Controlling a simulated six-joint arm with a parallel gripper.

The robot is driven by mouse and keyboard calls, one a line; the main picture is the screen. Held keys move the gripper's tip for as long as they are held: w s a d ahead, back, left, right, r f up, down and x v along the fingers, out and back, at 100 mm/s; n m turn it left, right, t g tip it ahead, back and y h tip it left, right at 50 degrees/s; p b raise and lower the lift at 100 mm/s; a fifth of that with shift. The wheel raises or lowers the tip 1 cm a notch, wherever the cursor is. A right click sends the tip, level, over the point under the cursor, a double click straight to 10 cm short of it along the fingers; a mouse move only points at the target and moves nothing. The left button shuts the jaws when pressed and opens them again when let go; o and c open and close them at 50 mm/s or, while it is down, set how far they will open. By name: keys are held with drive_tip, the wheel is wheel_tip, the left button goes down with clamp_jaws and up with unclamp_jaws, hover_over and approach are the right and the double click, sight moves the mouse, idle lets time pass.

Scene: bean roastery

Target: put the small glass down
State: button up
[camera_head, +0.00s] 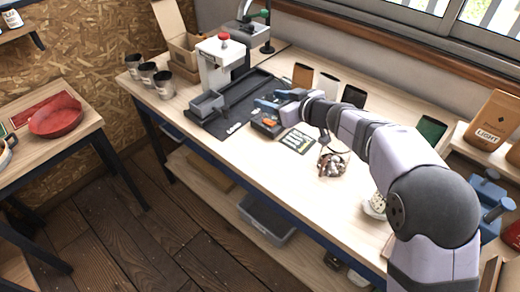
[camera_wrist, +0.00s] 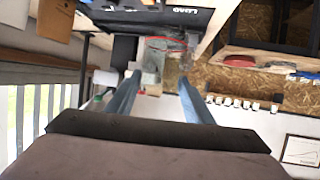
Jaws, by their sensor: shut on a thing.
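My gripper (camera_head: 264,103) reaches left over the work table, above the right end of the black mat. Its two blue fingers also show in the wrist view (camera_wrist: 160,82), with a gap between them. A faint, clear shape, the small glass (camera_wrist: 167,58), appears between and just beyond the fingertips, and the gripper is shut on it. Its outline is hard to make out against the background. In the head view I cannot pick out the glass at the fingers, nor tell its height above the mat.
A dark device with an orange part (camera_head: 267,124) sits below my gripper. The front-middle tabletop (camera_head: 265,165) is bare.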

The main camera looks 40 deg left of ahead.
drive_tip(key=s+a+r, duration=0.1)
drive_tip(key=s+a, duration=0.5)
drive_tip(key=s, duration=0.2)
drive_tip(key=w+d+f+m+t, duration=0.2)
drive_tip(key=w+d+f+t, duration=0.1)
drive_tip(key=w+d, duration=0.1)
drive_tip(key=shift+w+f+m+h+p, duration=0.3)
drive_tip(key=shift+w+f+m+h, duration=0.1)
drive_tip(key=shift+w, duration=0.15)
drive_tip(key=shift+f+p, duration=0.65)
drive_tip(key=shift+f, duration=4.35)
